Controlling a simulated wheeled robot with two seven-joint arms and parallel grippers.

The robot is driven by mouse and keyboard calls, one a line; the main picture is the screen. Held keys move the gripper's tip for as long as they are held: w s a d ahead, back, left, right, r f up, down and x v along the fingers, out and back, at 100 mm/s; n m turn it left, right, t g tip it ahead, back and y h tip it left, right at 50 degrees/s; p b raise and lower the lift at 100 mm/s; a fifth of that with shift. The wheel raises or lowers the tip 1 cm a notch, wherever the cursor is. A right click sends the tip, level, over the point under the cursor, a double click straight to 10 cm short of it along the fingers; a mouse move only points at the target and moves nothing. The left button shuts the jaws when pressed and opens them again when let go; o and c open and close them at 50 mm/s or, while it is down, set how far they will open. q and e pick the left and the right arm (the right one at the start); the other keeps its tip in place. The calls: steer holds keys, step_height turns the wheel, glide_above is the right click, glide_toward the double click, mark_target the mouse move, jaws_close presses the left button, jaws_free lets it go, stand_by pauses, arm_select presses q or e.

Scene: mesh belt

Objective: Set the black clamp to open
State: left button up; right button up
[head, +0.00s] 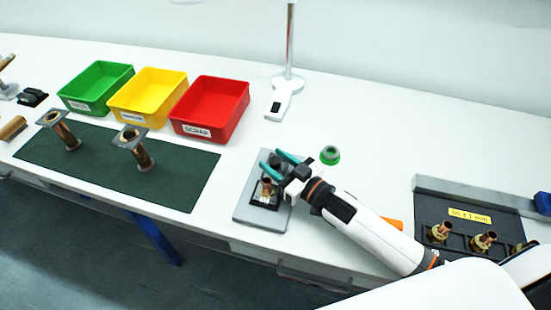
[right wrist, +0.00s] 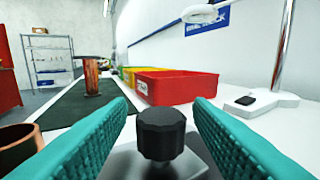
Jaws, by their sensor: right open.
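The black clamp (head: 257,200) sits on a grey plate (head: 247,214), with a small copper fitting (head: 267,187) at it. Its black knob (right wrist: 160,133) stands upright in the right wrist view, between my teal fingers and apart from both. My right gripper (head: 272,161) is open around the knob, with a finger on either side. The gripper hides part of the clamp in the head view. A copper-coloured rim (right wrist: 18,146) shows at the lower left of the wrist view. My left gripper is not in view.
Green (head: 75,104), yellow (head: 122,118) and red (head: 185,131) bins stand at the back left, behind a dark green mat (head: 98,165) holding two copper parts. A white lamp stand (head: 280,103) is behind the clamp. A black tray (head: 430,206) with copper fittings lies right.

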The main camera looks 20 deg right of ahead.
steer(key=shift+w+a, duration=0.1)
steer(key=shift+w, duration=0.15)
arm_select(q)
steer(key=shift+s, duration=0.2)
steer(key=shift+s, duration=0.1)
arm_select(e)
steer(key=shift+c, duration=0.2)
jaws_close()
steer(key=shift+w+d, duration=0.8)
steer(key=shift+w, duration=0.2)
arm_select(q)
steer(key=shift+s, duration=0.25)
arm_select(e)
steer(key=shift+r, duration=0.1)
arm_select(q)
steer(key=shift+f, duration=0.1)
